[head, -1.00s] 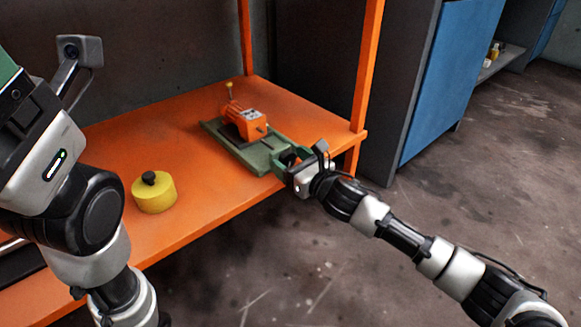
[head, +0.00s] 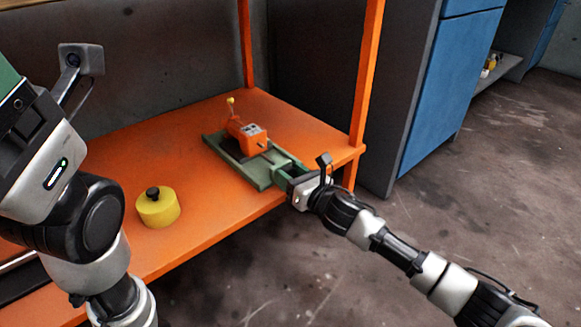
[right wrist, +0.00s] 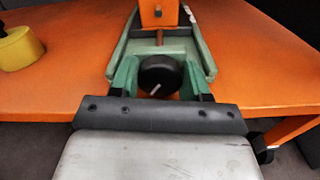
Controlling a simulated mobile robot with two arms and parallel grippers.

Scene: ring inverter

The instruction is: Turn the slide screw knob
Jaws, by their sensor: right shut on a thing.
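The slide screw knob (right wrist: 160,76) is round and black with a white line, at the near end of a green slide base (right wrist: 198,50). My right gripper (right wrist: 160,80) is shut on the knob, with a green finger on each side of it. In the head view the right gripper (head: 287,174) is at the front end of the green base (head: 262,184), and it hides the knob there. An orange block (head: 247,137) with a yellow-tipped lever sits on the base. The left arm shows at the left, but its fingers are out of view.
The orange table (head: 200,254) holds the base near its front right edge. A yellow cylinder with a black top knob (head: 158,210) stands to the left. An orange post (head: 366,75) rises at the right, beside a blue cabinet (head: 452,85).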

